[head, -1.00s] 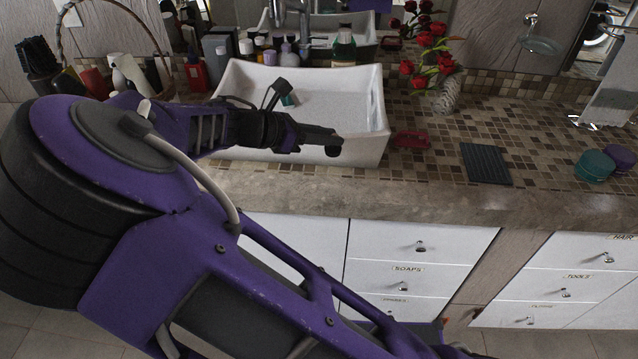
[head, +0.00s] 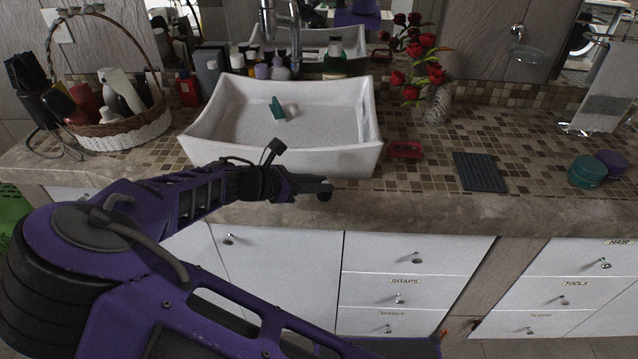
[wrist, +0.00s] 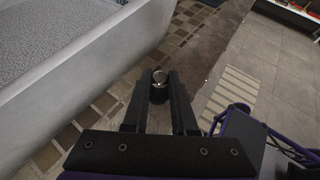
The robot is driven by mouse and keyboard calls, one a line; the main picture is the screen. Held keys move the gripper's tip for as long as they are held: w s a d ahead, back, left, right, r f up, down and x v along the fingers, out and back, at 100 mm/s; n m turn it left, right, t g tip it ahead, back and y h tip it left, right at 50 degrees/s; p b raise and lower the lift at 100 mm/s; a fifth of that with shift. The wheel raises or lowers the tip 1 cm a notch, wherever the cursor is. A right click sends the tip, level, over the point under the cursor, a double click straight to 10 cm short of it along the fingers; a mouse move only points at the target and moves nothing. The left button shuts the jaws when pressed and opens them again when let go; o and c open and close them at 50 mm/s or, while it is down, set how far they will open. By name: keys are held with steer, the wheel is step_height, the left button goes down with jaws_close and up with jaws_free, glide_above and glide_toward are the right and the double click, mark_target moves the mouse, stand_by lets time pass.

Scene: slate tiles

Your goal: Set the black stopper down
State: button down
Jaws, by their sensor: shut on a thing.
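The black stopper (wrist: 158,95) is a small dark cylinder with a shiny round metal top, between my fingertips in the wrist view. My gripper (wrist: 160,79) is shut on it. In the head view my gripper (head: 316,186) appears in front of the white sink, over the counter's front edge, with the stopper (head: 325,192) as a small dark shape at its tip. The tiled counter (head: 430,165) lies behind and beneath. The wrist view shows the counter strip under the fingers and floor to the right. The gap between stopper and counter cannot be told.
The white sink (head: 350,160) stands just behind my gripper. A red dish (head: 405,150), a dark ribbed mat (head: 480,171) and teal and purple jars (head: 587,171) lie to the right. A full basket (head: 115,138) is at left. Tiles between sink and mat are mostly clear.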

steer(key=c, duration=0.7)
jaws_free()
steer(key=p+v, duration=0.1)
steer(key=v, duration=1.1)
